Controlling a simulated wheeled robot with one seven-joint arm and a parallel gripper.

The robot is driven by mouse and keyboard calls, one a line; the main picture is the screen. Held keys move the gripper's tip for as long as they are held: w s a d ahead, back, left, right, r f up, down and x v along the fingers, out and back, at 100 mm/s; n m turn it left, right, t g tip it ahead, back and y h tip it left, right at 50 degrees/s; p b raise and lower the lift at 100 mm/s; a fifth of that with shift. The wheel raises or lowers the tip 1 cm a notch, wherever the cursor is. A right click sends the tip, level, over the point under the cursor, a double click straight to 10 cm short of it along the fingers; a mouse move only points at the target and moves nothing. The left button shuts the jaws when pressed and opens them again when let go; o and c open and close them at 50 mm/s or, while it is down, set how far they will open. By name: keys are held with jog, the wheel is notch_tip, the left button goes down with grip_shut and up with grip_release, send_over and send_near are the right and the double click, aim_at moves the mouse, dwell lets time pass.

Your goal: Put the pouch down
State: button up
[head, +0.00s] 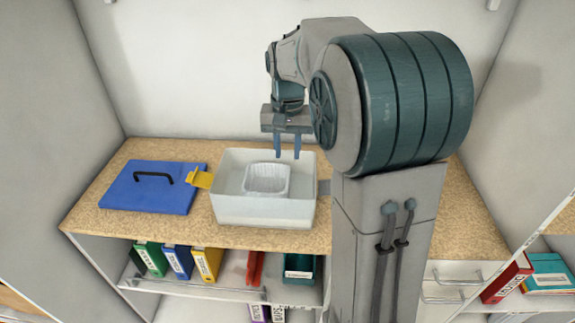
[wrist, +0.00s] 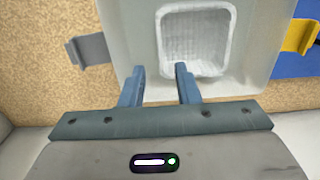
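No pouch can be made out in either view. My gripper (head: 287,155) is above the back right part of a white open bin (head: 262,212) on the counter, fingers pointing down. In the wrist view my gripper (wrist: 161,70) has its two blue fingers apart, with nothing held between them. A small white ribbed tray (head: 267,180) sits inside the bin; it also shows in the wrist view (wrist: 193,42), beyond the fingertips. The tray looks empty.
A blue lid (head: 150,188) with a black handle lies left of the bin. A yellow latch (head: 200,179) sticks out from the bin's left side, a grey latch (wrist: 92,49) from the other. Binders (head: 207,264) stand on the shelf below. Speckled counter is bare behind the bin.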

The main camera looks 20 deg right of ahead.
jog(key=s+a+f+n+t, duration=0.1)
jog(key=s+a+n, duration=0.1)
jog(key=s, duration=0.8)
jog(key=s+a+f+n+t, duration=0.1)
jog(key=s+a+n+t, duration=0.1)
jog(key=s, duration=0.8)
jog(key=shift+s+f+n, duration=0.25)
jog(key=shift+s+n, duration=0.1)
jog(key=shift+n, duration=0.05)
